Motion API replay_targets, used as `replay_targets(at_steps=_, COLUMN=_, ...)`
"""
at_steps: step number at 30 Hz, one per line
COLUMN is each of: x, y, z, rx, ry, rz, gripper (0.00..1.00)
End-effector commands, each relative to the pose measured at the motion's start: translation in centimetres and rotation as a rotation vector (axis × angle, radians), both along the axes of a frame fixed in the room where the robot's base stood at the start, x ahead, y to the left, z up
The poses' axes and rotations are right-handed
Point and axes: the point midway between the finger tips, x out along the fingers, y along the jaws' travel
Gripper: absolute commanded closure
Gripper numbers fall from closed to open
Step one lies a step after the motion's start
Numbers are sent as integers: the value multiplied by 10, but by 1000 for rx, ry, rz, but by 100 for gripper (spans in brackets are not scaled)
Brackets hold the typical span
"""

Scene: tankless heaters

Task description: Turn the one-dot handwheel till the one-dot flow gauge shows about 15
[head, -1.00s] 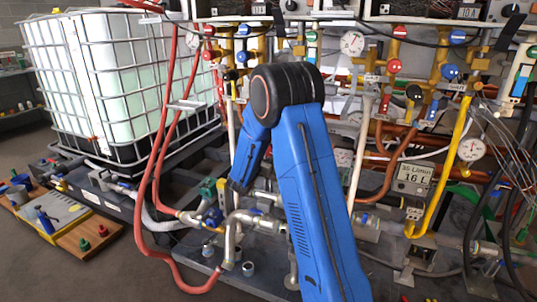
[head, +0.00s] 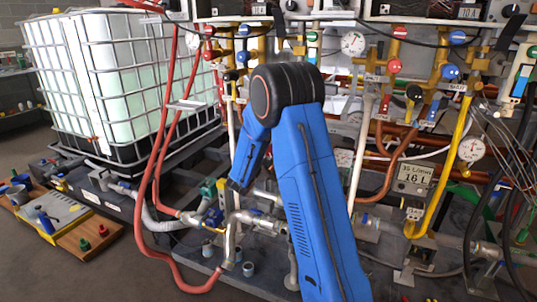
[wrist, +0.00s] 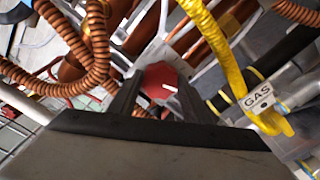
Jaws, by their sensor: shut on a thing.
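In the wrist view a red handwheel (wrist: 162,84) with a short white mark on its face sits between the two dark fingers of my gripper (wrist: 160,92). My gripper is shut on it. No dot tag is readable on the wheel. In the head view my blue arm hides the gripper and this wheel. A small display (head: 413,178) on the right of the pipework reads about 16, with small lettering above. I cannot make out a dot on it, so I cannot tell whether it is the one-dot flow gauge.
In the wrist view a yellow pipe (wrist: 215,45) with a GAS tag (wrist: 258,97) runs close on the right, and ribbed copper hoses (wrist: 97,45) on the left. In the head view a red hose (head: 158,165) hangs left of my arm, and a caged white tank (head: 115,80) stands behind.

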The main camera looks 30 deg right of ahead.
Motion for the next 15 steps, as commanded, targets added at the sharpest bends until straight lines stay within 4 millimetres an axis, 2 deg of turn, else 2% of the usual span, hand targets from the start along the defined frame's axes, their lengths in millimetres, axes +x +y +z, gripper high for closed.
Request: replay_targets(at_steps=15, x=-1, y=0, z=-1, rx=130, ry=-161, rz=-1, gripper=78)
